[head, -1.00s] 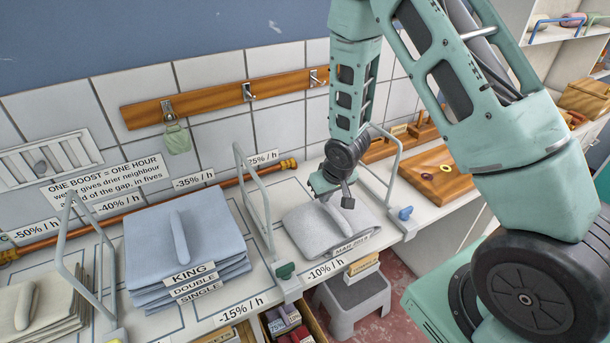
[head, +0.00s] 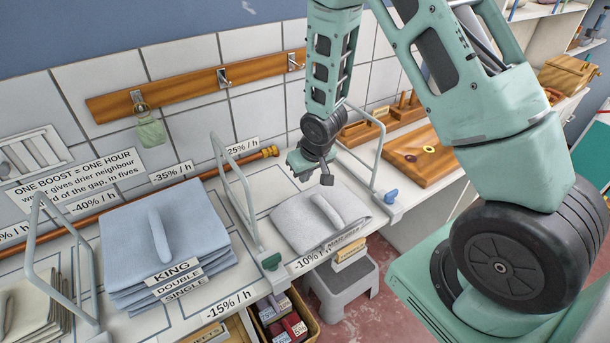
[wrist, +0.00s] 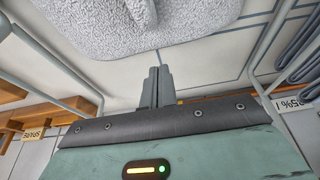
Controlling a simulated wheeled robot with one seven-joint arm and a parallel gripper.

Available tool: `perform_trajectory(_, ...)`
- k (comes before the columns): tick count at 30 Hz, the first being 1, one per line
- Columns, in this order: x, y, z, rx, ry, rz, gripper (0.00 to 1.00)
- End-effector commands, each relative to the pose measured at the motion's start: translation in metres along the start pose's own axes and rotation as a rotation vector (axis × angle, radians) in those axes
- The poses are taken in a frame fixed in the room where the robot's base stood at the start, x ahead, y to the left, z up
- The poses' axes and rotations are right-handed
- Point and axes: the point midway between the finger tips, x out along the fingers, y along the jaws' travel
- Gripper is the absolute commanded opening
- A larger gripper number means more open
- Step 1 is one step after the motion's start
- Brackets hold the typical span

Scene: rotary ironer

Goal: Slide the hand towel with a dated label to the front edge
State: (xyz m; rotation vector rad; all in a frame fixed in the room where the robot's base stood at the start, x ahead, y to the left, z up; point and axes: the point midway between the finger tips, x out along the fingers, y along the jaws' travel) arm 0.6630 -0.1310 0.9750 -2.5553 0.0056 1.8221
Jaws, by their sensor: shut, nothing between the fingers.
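The grey hand towel (head: 292,222) lies folded on the white counter, between two wire dividers. A pale rounded bar rests on top of it, and its label (head: 343,238) faces the counter's front edge and seems to read MAR 2019. The towel's front lies close to that edge. My gripper (head: 308,172) is behind the towel, on its wall side, low over the counter. In the wrist view the towel (wrist: 90,30) fills the top, and my gripper's fingers (wrist: 157,75) are together and empty, pointing at its back side. I cannot tell whether they touch it.
A blue folded stack (head: 125,235) labelled KING, DOUBLE and SINGLE lies left of the left divider (head: 235,190). The right divider (head: 378,150) stands close beside the towel. A copper pipe (head: 110,210) runs along the wall. A grey step stool (head: 345,285) stands below the front edge.

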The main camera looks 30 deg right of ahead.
Motion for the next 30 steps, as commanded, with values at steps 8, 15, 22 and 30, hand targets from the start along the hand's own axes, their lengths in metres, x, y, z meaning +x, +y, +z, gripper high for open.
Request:
perform_trajectory(8,-0.045,0.0,0.0,0.002,0.005,-0.001,0.0)
perform_trajectory(15,-0.077,0.0,0.0,0.001,0.003,-0.001,0.0)
perform_trajectory(22,-0.087,0.0,0.001,-0.001,0.0,0.0,0.0)
perform_trajectory(30,-0.099,-0.025,0.007,-0.048,-0.015,-0.014,0.0)
